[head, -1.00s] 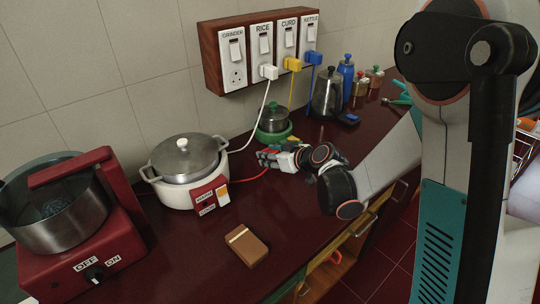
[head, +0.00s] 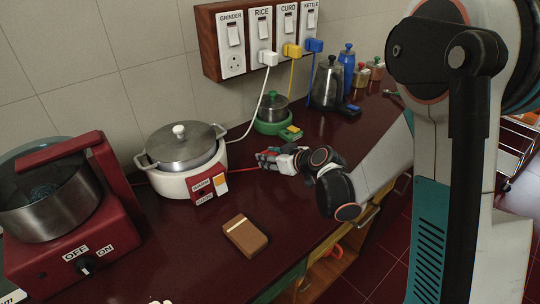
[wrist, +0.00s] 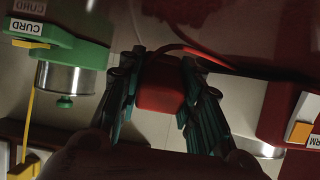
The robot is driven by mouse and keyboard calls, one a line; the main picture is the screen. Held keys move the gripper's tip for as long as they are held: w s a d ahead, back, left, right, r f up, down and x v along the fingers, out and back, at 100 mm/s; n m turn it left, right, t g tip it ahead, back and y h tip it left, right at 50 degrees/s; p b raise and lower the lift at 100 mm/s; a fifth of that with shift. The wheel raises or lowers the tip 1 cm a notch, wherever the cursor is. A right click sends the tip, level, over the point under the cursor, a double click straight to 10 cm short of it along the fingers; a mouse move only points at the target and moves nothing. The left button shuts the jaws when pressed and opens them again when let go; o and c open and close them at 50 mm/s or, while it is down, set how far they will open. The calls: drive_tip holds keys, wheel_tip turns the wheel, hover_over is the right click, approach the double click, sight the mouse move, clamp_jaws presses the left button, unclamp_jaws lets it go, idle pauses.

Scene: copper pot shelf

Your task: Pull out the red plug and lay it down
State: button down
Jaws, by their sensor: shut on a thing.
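The red plug (wrist: 160,85) sits between the two fingers of my gripper (wrist: 158,110) in the wrist view, with its red cord (wrist: 195,52) curving off to the right. In the head view my gripper (head: 268,160) is low over the dark red counter, between the white rice cooker and the green curd pot base. It is shut on the plug, which its fingers mostly hide there. I cannot tell whether the plug touches the counter. The grinder socket (head: 232,62) on the wall board is empty.
The rice cooker (head: 174,187) stands left of my gripper and the curd pot's green base (head: 272,127) behind it. A brown box (head: 245,237) lies in front. The red grinder (head: 75,232) is far left. Counter between the box and my gripper is clear.

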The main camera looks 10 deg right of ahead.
drive_tip(key=shift+f, duration=0.5)
drive_tip(key=shift+f, duration=0.25)
idle(0.5)
drive_tip(key=shift+c, duration=2)
unclamp_jaws()
drive_tip(key=shift+s+r, duration=0.1)
drive_tip(key=shift+w+r+p+v, duration=0.15)
drive_tip(key=shift+p+v, duration=0.3)
drive_tip(key=shift+v, duration=0.9)
drive_tip(key=shift+w+r+p+v, duration=0.15)
drive_tip(key=shift+p+v, duration=0.3)
drive_tip(key=shift+v, duration=0.9)
drive_tip(key=shift+s+r, duration=0.1)
drive_tip(key=shift+r, duration=0.05)
drive_tip(key=shift+r+p, duration=2)
drive_tip(key=shift+r, duration=0.85)
